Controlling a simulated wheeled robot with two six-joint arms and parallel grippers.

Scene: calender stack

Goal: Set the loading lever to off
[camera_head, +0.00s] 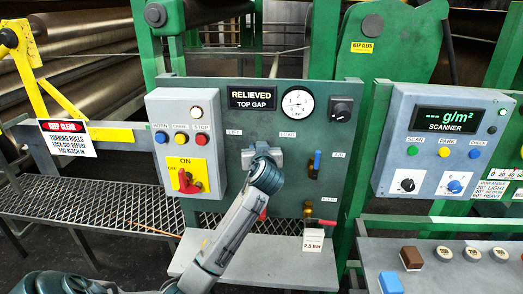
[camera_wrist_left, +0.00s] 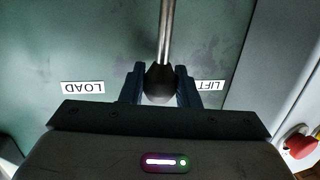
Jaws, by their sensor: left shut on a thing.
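My left gripper (camera_head: 264,153) is in front of the panel (camera_head: 330,165), between the LIFT label (camera_head: 234,132) and the LOAD label (camera_head: 287,134). In the left wrist view my left gripper (camera_wrist_left: 160,88) is shut on the black knob of the loading lever (camera_wrist_left: 161,80); its metal shaft (camera_wrist_left: 167,30) runs up out of the picture. The wrist view is upside down, with LOAD (camera_wrist_left: 82,88) at left and LIFT (camera_wrist_left: 211,86) at right. The knob lies between the two labels. In the head view my gripper mostly hides the lever. My right gripper is not in view.
The control box (camera_head: 170,115) with push buttons and a red switch (camera_head: 188,181) on yellow stands left of the lever. A blue-handled valve (camera_head: 316,160) is to its right. A grey shelf (camera_head: 290,270) juts out below. The scanner box (camera_head: 445,150) is farther right.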

